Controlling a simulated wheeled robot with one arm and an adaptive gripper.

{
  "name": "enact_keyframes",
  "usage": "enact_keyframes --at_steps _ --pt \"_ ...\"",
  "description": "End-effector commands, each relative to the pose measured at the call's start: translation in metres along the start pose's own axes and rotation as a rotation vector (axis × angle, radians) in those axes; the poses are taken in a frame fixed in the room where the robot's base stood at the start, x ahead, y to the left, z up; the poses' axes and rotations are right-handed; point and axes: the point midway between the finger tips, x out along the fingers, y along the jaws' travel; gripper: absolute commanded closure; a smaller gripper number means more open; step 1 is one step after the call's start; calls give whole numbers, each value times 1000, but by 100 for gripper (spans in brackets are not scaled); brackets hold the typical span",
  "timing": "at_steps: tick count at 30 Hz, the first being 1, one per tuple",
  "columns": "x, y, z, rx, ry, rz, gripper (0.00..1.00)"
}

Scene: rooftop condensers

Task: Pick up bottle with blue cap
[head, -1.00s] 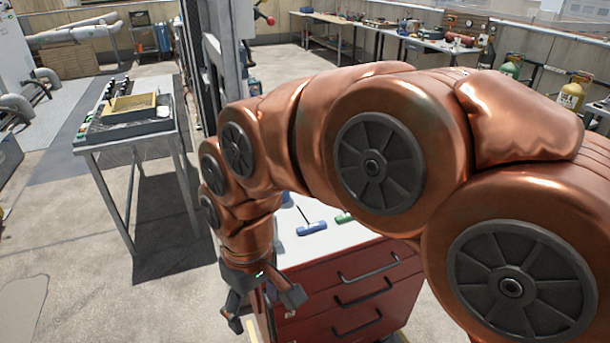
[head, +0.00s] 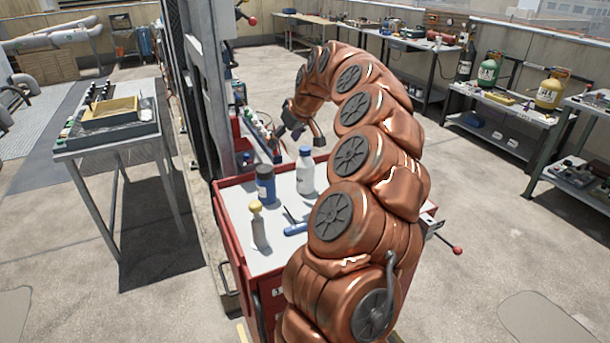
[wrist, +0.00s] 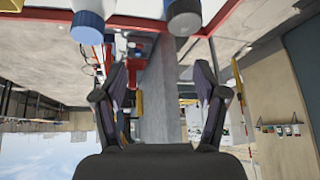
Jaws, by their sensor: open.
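A white bottle with a blue cap (head: 305,172) stands upright on the white top of a red tool cart (head: 240,262) in the head view. In the wrist view, which looks upside down, it shows at the top left edge (wrist: 87,22), partly cut off. My gripper (head: 296,133) is above and behind the bottle in the head view, apart from it. It is open and empty; its two fingers spread in the wrist view (wrist: 161,85).
A dark blue bottle (head: 265,186) stands just left of the white bottle, and a yellow-topped bottle (head: 258,226) stands nearer. A blue-handled tool (head: 297,229) lies on the cart. A grey column (head: 205,85) rises behind left. A metal table (head: 110,142) stands further left.

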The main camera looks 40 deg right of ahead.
Motion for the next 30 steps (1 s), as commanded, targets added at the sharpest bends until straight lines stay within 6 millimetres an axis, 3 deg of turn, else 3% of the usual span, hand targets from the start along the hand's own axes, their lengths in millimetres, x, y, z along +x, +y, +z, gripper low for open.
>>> enact_keyframes --at_steps 1,3,7,22,30 --pt "2 23 4 22 7 26 28" --pt "4 47 11 40 10 53 28" --pt "7 72 18 57 11 83 28" --pt "40 80 24 61 11 87 28" --pt "74 83 30 61 10 88 28"
